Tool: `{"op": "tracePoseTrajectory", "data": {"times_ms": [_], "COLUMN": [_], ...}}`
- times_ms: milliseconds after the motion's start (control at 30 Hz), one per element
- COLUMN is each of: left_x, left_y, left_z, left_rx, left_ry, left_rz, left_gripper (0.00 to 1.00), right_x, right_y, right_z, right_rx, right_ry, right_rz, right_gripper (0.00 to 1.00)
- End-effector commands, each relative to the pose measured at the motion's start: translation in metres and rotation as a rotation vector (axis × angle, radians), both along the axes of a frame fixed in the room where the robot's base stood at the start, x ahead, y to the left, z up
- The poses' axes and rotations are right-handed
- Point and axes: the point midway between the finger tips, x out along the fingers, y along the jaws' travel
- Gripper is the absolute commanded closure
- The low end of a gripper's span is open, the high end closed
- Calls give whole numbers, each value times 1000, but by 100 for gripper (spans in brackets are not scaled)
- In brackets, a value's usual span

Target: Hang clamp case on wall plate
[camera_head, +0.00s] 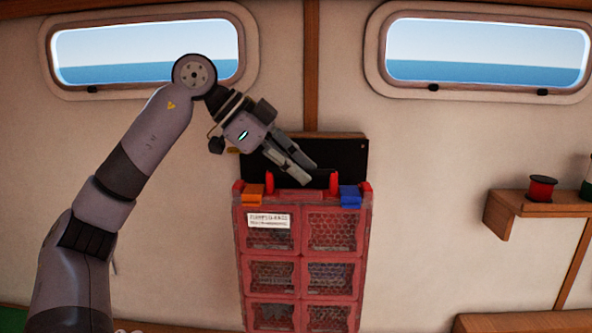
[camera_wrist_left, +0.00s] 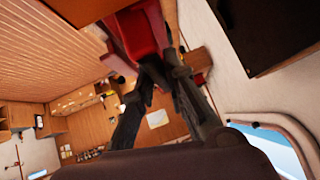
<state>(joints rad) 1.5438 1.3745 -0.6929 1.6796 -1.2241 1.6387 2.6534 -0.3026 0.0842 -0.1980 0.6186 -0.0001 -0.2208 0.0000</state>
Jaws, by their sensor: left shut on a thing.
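The clamp case (camera_head: 300,250) is a red case with several mesh-fronted compartments, a white label, an orange latch (camera_head: 252,190) and a blue latch (camera_head: 350,197). It is upright in front of the wall. The wall plate (camera_head: 345,153) is a dark board behind the case's top; the case hides its lower edge. My left gripper (camera_head: 307,170) reaches down from the upper left and is shut on the top of the case, at its handle. In the left wrist view the fingers (camera_wrist_left: 157,75) meet the red case (camera_wrist_left: 140,28). Whether the case touches the plate, I cannot tell. My right gripper is out of view.
Two windows are set in the wall above, left (camera_head: 145,55) and right (camera_head: 485,52). A wooden shelf (camera_head: 535,205) with a red spool (camera_head: 541,188) stands to the right. The wall between case and shelf is bare.

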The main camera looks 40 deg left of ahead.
Motion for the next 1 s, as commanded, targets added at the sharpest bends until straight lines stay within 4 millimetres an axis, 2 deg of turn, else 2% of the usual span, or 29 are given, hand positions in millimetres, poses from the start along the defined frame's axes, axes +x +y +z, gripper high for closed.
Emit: {"op": "tracePoseTrajectory", "data": {"times_ms": [33,1000], "left_x": [2,38], "left_y": [2,32], "left_z": [5,5], "left_rx": [-6,-6], "left_ry": [-11,-12], "left_rz": [1,1], "left_gripper": [100,100], "right_x": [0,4], "right_y": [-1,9], "right_z": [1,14], "right_rx": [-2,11], "right_ry": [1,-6], "right_rz": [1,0], "right_gripper": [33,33]}}
